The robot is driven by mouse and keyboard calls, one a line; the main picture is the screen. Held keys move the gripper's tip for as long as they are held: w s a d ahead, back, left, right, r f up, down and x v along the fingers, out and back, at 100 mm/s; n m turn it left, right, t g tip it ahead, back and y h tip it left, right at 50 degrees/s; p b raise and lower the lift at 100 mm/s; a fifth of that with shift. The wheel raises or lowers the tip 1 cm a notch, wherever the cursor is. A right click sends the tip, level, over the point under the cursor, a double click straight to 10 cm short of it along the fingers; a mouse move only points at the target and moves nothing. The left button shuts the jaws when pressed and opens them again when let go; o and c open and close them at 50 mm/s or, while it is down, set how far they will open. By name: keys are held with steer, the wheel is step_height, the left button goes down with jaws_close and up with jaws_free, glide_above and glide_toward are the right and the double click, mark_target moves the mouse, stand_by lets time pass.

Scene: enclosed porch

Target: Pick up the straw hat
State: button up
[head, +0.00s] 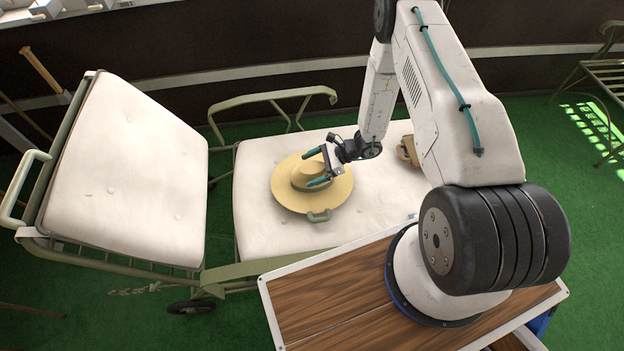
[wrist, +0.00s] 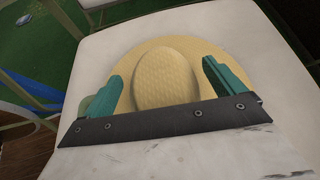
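The straw hat (head: 288,200) is pale yellow with a round crown and a wide brim. It lies crown up on the white cushion of a lounge chair. My gripper (head: 315,167) is at the hat in the head view, its teal fingers spread near the crown. In the wrist view, the two fingers of my gripper (wrist: 170,85) are wide apart, one on each side of the crown of the hat (wrist: 165,75). I cannot tell whether they touch it. The near part of the brim is hidden behind the gripper's dark bar.
The lounge chair's cushion (head: 255,165) has a raised backrest (head: 130,170) at the left and green metal armrests (head: 270,97). A small brown item (head: 408,150) lies on the cushion, partly behind my arm. A green-framed chair (head: 605,75) stands at the far right.

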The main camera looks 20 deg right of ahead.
steer(key=c, duration=1.2)
steer(key=shift+r, duration=0.1)
